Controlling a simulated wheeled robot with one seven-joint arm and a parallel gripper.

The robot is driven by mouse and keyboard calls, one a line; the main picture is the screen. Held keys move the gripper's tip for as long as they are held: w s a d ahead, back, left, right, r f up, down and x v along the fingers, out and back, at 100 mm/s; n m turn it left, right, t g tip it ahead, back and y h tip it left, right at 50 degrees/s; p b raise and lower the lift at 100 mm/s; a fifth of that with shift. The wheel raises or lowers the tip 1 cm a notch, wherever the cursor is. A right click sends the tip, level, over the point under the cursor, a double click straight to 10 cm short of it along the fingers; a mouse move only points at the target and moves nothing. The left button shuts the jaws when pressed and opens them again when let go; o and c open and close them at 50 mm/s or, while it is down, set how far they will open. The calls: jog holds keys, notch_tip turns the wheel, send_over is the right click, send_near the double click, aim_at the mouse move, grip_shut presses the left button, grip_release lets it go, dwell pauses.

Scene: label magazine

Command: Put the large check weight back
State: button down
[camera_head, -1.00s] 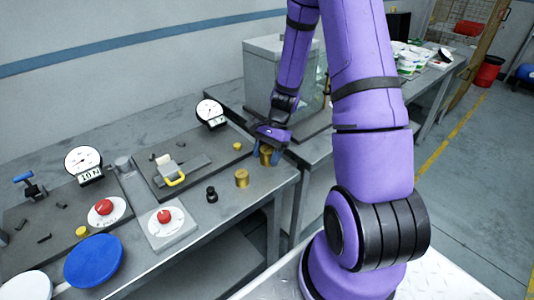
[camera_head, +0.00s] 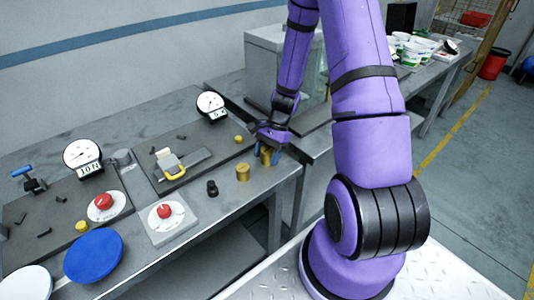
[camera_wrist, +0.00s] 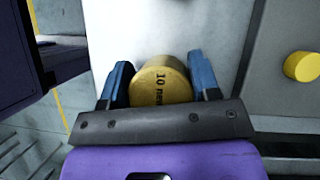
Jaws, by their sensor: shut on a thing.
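My gripper (camera_head: 270,148) is at the right end of the bench, pointing down. Its two blue fingers are shut on a brass cylindrical weight (camera_wrist: 162,80), one finger on each side; part of the lettering "10 new" shows on its top. The same weight (camera_head: 266,157) shows below my gripper in the head view, partly hidden by the fingers. I cannot tell whether it touches the bench. A second brass weight (camera_head: 242,173) stands upright on the bench to the left, and a small black weight (camera_head: 212,188) stands further left.
A dial gauge (camera_head: 210,105) stands behind. A red button box (camera_head: 167,215) is at the front edge. A grey cabinet (camera_head: 268,62) stands behind my gripper.

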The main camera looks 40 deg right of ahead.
jog(key=shift+c, duration=1.7)
grip_release()
jog(key=v, duration=1.1)
notch_tip(320, 180, up, 10)
jog(key=n+h, duration=0.2)
jog(key=n, duration=0.1)
send_over(270, 148)
jog(key=s+a+r+n+t+h, duration=0.2)
jog(key=s+a+r+n, duration=0.3)
jog(key=s+r, duration=0.4)
jog(key=s+a+r+n+t+h, duration=0.1)
jog(key=s+a+r+n+t, duration=0.3)
jog(key=s+r, duration=0.5)
jog(key=shift+s+a+r+n+t+h, duration=0.35)
jog(key=shift+a+n, duration=0.8)
jog(key=shift+n, duration=0.55)
